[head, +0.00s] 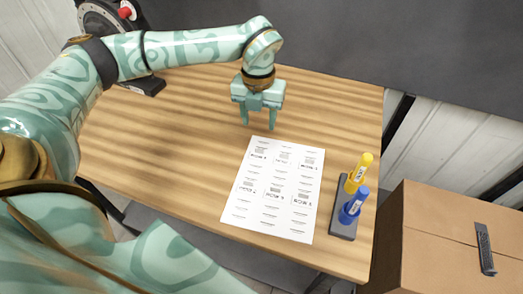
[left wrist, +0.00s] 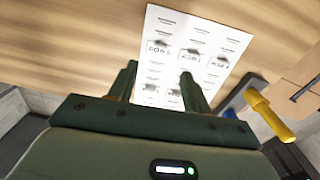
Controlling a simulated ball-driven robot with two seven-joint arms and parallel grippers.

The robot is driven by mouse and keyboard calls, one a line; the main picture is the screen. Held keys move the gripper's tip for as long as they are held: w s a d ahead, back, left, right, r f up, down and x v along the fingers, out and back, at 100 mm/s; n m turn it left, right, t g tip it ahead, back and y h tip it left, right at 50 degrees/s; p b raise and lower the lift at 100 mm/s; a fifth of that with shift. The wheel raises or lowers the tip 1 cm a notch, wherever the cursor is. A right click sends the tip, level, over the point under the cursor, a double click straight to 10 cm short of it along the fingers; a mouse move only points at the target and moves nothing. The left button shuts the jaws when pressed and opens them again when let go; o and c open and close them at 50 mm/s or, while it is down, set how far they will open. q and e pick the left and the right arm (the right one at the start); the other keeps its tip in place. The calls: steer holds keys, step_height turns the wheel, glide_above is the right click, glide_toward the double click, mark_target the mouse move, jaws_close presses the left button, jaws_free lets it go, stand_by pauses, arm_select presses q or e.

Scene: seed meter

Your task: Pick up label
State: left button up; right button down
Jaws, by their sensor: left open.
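A white sheet of printed labels (head: 274,190) lies flat on the wooden table; it also shows in the left wrist view (left wrist: 200,32). The labels sit in rows and columns with small black print. My left gripper (head: 259,124) is open and empty, pointing down near the sheet's far edge. In the left wrist view its two fingers (left wrist: 158,85) stand apart in front of the sheet and hide part of it. My right gripper is not in view.
A dark holder (head: 343,222) at the table's right side bears a yellow marker (head: 359,173) and a blue marker (head: 353,205). A cardboard box (head: 440,240) with a dark remote (head: 485,250) on it stands right of the table (head: 160,150).

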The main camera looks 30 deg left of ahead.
arm_select(q)
glide_above(259, 149)
step_height(259, 149, down, 6)
steer(key=shift+r+b, duration=0.25)
steer(key=shift+b, duration=0.2)
step_height(259, 149, down, 5)
steer(key=shift+f+b, duration=0.15)
steer(key=shift+b, duration=0.65)
steer(key=c, duration=0.9)
